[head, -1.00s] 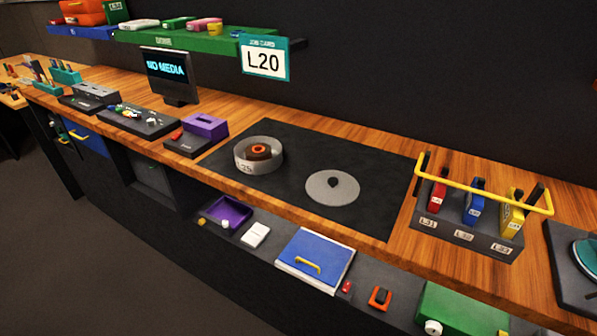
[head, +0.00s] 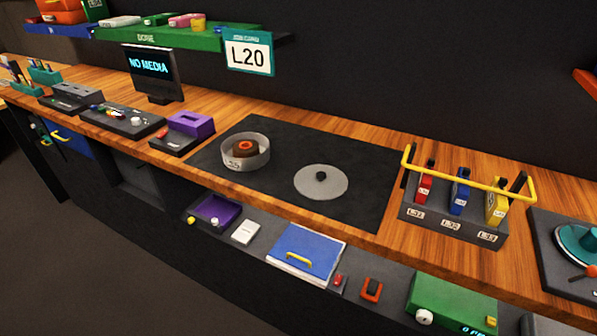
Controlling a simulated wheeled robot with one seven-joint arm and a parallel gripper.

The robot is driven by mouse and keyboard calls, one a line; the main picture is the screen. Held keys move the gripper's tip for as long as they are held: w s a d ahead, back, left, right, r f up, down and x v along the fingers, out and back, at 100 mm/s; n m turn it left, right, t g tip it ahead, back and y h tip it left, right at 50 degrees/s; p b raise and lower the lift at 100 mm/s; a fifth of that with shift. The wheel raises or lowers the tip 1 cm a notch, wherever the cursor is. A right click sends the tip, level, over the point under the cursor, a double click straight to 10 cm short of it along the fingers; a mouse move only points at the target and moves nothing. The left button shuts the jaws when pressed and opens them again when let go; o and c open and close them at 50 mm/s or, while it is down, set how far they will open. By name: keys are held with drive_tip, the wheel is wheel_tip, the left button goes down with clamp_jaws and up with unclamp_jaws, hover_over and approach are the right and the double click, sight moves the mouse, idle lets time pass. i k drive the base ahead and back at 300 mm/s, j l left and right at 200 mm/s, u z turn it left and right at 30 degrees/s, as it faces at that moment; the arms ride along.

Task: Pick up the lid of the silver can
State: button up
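The silver can (head: 245,162) stands open on the black mat on the workbench, with a label on its front. A dark brown and orange ring-shaped thing (head: 245,147) sits inside it. The lid (head: 320,183) is a flat silver disc with a small black knob in its middle. It lies on the mat to the right of the can, apart from it. My gripper is not in view.
The black mat (head: 365,208) has bare room around the lid. Right of it stands a rack (head: 452,229) with coloured cartridges and a yellow bar (head: 470,180). Left is a purple-topped box (head: 190,125). A lower shelf holds a blue panel (head: 305,252) with a yellow handle.

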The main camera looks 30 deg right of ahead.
sight(315, 182)
drive_tip(key=i+j+u, duration=0.15)
drive_tip(key=i+u, duration=0.2)
drive_tip(key=i, duration=0.2)
drive_tip(key=i+u, duration=0.3)
drive_tip(key=i, duration=0.25)
